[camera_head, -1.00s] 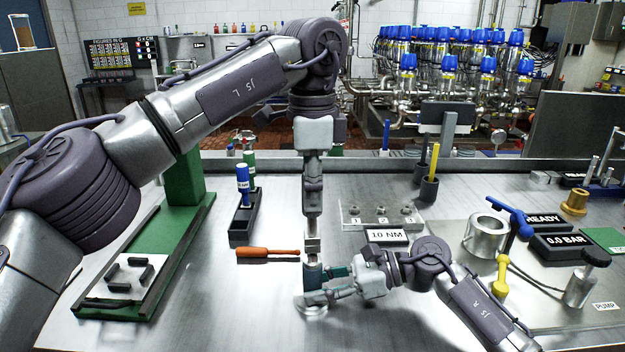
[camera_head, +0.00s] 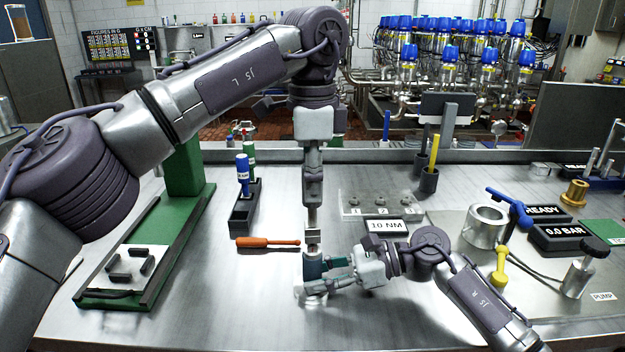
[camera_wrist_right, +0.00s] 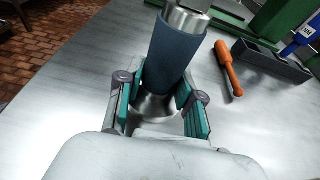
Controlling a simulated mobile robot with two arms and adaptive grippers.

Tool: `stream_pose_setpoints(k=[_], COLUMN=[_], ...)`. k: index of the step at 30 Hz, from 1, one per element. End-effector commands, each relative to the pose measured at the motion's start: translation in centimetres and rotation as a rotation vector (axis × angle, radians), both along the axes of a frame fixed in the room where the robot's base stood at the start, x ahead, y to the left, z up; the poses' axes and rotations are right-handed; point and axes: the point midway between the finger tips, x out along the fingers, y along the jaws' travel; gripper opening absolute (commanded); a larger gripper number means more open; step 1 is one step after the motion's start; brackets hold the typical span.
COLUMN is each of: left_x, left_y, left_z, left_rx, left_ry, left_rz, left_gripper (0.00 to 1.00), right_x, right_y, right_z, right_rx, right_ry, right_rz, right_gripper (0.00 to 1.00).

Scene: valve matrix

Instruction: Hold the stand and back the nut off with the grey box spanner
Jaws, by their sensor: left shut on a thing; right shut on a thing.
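The metal stand (camera_head: 316,297) is upright on the bench in the head view, and its flared silver lower part shows in the right wrist view (camera_wrist_right: 157,105). A blue-grey sleeve, which looks like the box spanner (camera_wrist_right: 172,58), stands upright on it; it also shows in the head view (camera_head: 313,267). The nut is hidden. My left gripper (camera_head: 312,237) points straight down and is shut on the spanner's upper end. My right gripper (camera_head: 328,282) comes in from the right and is shut on the stand, its teal pads on both sides (camera_wrist_right: 160,108).
An orange screwdriver (camera_head: 268,243) lies left of the spanner. A black holder (camera_head: 243,219) with blue and green tools stands behind it. A 10 NM sign (camera_head: 386,227) and a clear numbered block (camera_head: 362,206) are behind right. The front bench is clear.

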Motion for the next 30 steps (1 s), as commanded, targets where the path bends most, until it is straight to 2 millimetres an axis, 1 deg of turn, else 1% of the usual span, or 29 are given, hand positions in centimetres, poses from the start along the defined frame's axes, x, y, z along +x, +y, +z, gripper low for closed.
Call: stream_pose_setpoints(k=[8, 30], left_x=[0.0, 0.0], left_y=[0.0, 0.0], left_z=[-0.2, -1.7], left_rx=[0.000, 0.001], left_ry=[0.000, 0.000], left_rz=[0.001, 0.000], left_gripper=[0.00, 0.00], right_x=[-0.1, -0.1], right_y=[0.0, 0.0], right_z=[-0.1, -0.1], right_rx=[-0.001, -0.002], right_ry=[0.002, 0.002], right_rz=[0.002, 0.002], right_gripper=[0.17, 0.17])
